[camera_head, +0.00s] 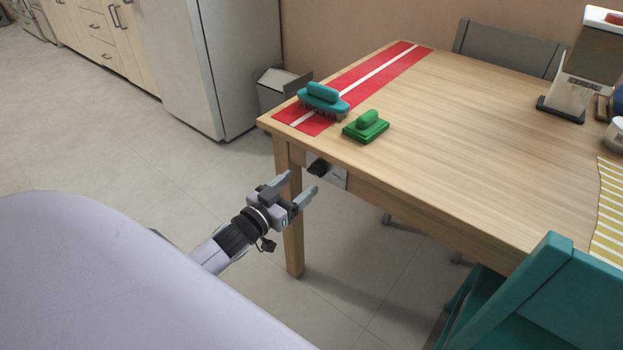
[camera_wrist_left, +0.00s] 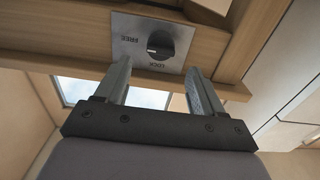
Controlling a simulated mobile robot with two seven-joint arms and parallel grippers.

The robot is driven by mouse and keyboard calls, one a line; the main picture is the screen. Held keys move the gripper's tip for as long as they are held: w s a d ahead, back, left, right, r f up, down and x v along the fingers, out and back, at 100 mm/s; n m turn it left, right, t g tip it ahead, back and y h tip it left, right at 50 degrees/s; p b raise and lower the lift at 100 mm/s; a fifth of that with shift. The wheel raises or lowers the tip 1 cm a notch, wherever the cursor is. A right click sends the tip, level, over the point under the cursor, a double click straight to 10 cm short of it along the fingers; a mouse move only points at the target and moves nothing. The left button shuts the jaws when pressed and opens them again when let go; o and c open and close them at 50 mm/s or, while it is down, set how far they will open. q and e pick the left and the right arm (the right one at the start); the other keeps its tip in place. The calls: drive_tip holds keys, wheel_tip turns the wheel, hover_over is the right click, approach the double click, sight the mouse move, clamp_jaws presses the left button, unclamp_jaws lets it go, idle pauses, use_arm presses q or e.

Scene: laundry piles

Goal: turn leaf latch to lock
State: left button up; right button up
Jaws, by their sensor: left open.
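The leaf latch is a black round knob (camera_head: 318,168) on a silver plate (camera_head: 338,178) set in the table's side, just below the top near the corner leg. In the left wrist view the knob (camera_wrist_left: 161,44) is close, with FREE and LOCK printed upside down on the plate (camera_wrist_left: 125,32). A pale mark on the knob faces left, roughly towards FREE; its exact angle is hard to tell. My left gripper (camera_head: 299,185) is open and empty, in front of the latch and apart from it. In the wrist view its fingers straddle the knob's line. My right gripper is out of view.
A table leg (camera_head: 293,235) stands just behind my gripper. A teal chair (camera_head: 545,290) is at the lower right. Floor at left is clear.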

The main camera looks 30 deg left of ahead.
sight(313, 173)
use_arm(q)
drive_tip(key=shift+w+d+b, duration=0.2)
drive_tip(key=shift+w+b, duration=0.3)
drive_tip(key=shift+w, duration=2.4)
drive_tip(key=c, duration=1.1)
